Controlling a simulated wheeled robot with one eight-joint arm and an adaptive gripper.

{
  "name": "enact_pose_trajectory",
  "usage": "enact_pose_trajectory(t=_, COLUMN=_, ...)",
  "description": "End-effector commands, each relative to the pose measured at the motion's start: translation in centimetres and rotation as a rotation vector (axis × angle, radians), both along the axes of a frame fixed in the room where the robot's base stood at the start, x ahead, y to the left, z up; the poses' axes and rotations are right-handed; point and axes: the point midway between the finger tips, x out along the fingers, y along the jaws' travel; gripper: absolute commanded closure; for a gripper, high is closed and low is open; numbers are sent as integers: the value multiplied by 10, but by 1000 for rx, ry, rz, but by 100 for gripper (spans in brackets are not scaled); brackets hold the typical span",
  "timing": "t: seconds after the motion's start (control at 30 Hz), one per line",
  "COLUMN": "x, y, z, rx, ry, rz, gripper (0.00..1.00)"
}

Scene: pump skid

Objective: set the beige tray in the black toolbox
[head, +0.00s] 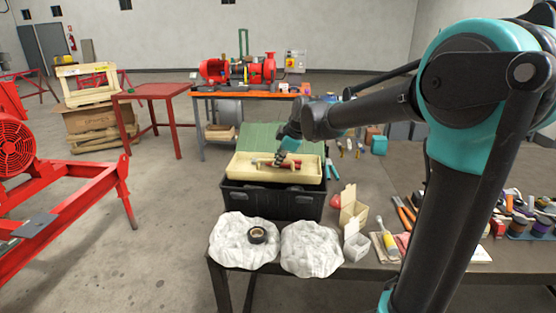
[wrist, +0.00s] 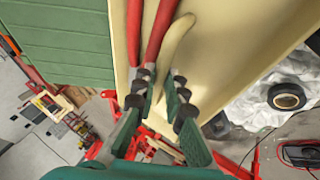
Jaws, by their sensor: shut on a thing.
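The beige tray (head: 240,168) is over the opening of the black toolbox (head: 270,203), its long side lined up with the box. I cannot tell whether it rests on the box or hangs just above it. In the wrist view the tray (wrist: 240,40) fills the upper middle. Red-handled pliers (wrist: 154,30) lie in it, beside its curved beige handle (wrist: 178,38). My gripper (head: 282,160) is at the middle of the tray. In the wrist view its fingers (wrist: 163,95) are closed around the handle. The toolbox's inside is hidden.
The toolbox's green lid (head: 262,136) stands open behind the tray. White cloths (head: 312,250) lie in front, one with a black tape roll (head: 257,235). An open carton (head: 352,208) and other tools are at the right. A red side table (head: 152,91) stands at the back left.

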Motion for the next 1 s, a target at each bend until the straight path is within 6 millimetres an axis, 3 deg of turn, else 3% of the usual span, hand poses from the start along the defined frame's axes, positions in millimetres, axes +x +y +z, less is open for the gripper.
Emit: enact_pose_trajectory(t=1.0, x=0, y=0, z=-22, rx=0, ry=-1, rz=0, gripper=100)
